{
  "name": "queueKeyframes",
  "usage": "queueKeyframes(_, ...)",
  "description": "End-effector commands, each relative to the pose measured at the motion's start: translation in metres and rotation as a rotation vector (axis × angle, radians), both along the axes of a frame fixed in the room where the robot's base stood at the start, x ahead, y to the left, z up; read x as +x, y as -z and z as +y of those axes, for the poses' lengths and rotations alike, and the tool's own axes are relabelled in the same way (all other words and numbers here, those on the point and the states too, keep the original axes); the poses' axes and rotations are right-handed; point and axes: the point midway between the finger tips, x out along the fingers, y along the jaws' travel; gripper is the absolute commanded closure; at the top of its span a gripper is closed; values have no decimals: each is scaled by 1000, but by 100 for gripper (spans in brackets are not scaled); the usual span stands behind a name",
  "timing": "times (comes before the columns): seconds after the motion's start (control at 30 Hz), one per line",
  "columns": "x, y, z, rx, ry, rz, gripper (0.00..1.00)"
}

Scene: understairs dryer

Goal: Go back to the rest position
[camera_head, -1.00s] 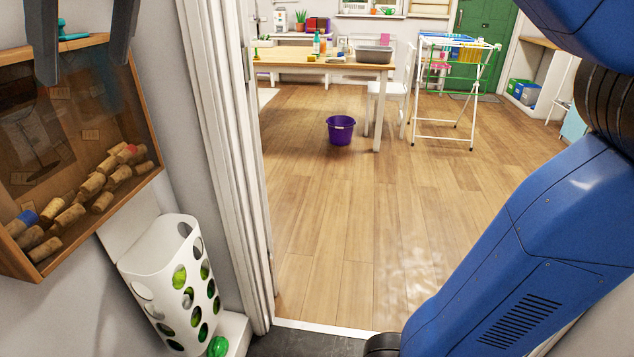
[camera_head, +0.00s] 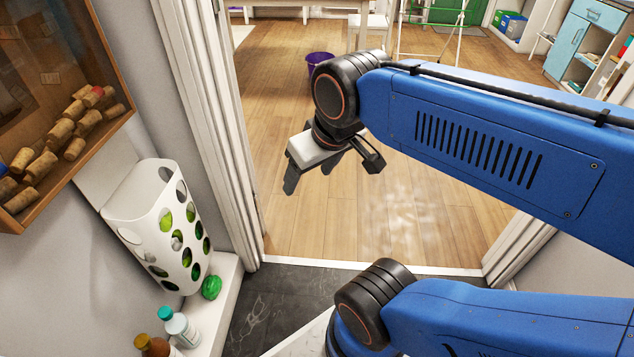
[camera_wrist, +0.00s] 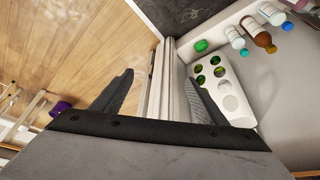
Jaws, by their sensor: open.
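My gripper (camera_head: 310,184) hangs in the middle of the head view, in front of the doorway, with its fingers pointing down and left. Its two dark fingers are apart with nothing between them. In the wrist view my gripper (camera_wrist: 160,95) shows the same gap, with the door frame behind it. My blue arm is folded across the right side of the head view.
A white bag holder (camera_head: 160,225) with round holes hangs on the left wall. A green ball-like thing (camera_head: 211,287) and bottles (camera_head: 180,325) stand on the white ledge below. A cork box (camera_head: 75,120) hangs above. A purple bucket (camera_head: 320,59) stands on the wooden floor beyond the doorway.

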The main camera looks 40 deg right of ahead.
Motion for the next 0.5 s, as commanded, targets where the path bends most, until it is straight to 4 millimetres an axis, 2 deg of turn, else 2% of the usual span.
queueKeyframes(0.03, -6, 10, -4, 0, 17, 4, 34)
queueKeyframes(0.17, -13, 22, -9, 0, 36, 6, 34)
queueKeyframes(0.5, -13, 23, -9, 0, 37, 6, 34)
